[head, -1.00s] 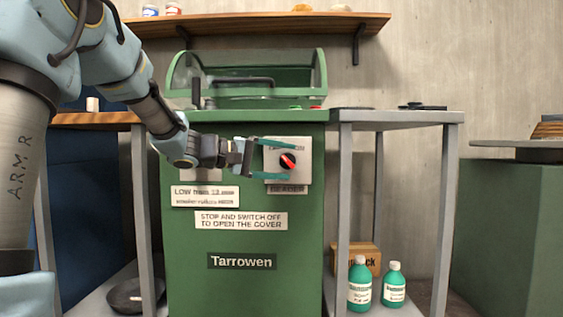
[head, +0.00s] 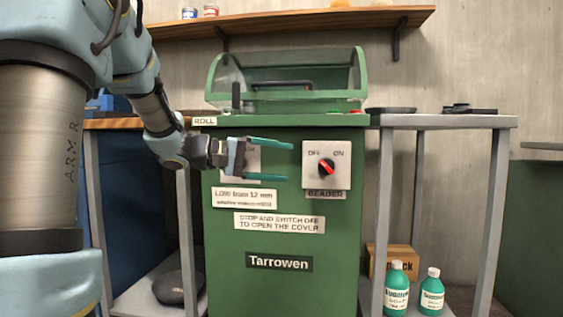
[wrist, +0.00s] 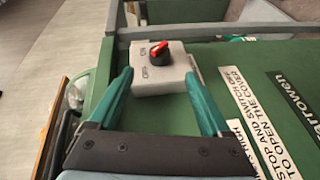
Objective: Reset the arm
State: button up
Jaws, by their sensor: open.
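My gripper (head: 270,160) is open and empty in front of the green Tarrowen machine (head: 285,290). Its teal fingers point right, toward the switch plate (head: 312,180), and in the head view they stop left of it. The plate carries a black knob with a red pointer (head: 326,167), between the labels OFF and ON. In the wrist view the knob (wrist: 159,56) is ahead, beyond the fingertips, and nothing is between the fingers. My arm comes in from the left and partly covers another panel (head: 254,158) on the machine front.
A clear cover with a green frame (head: 216,80) sits down on the machine top. Side tables (head: 440,121) flank it, with dark flat items on the right one. Green bottles (head: 396,290) and a box (head: 378,262) stand low right. A wooden shelf (head: 300,22) is above.

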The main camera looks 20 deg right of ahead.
jog(key=shift+f, duration=0.1)
jog(key=s+a+f+n+y+p, duration=0.1)
jog(key=s+a+f+y+p, duration=0.3)
jog(key=f, duration=0.3)
jog(key=s+a+f+n+y+p, duration=0.1)
jog(key=s+a+f+y, duration=0.35)
jog(key=a+f, duration=0.2)
jog(key=s+a+f+m+t+y+p, duration=0.1)
jog(key=s+a+f+y+p, duration=0.2)
jog(key=a, duration=0.4)
jog(key=s+a+f+t+y+p, duration=0.1)
jog(key=a+f+y+p, duration=0.1)
jog(key=a+y, duration=0.45)
notch_tip(320, 180, up, 38)
jog(key=a+h+p, duration=0.1)
jog(key=p, duration=3.6)
jog(key=shift+f+h+p, duration=0.15)
jog(key=shift+h+p, duration=0.15)
jog(key=shift+h, duration=0.1)
jog(key=shift+a, duration=0.1)
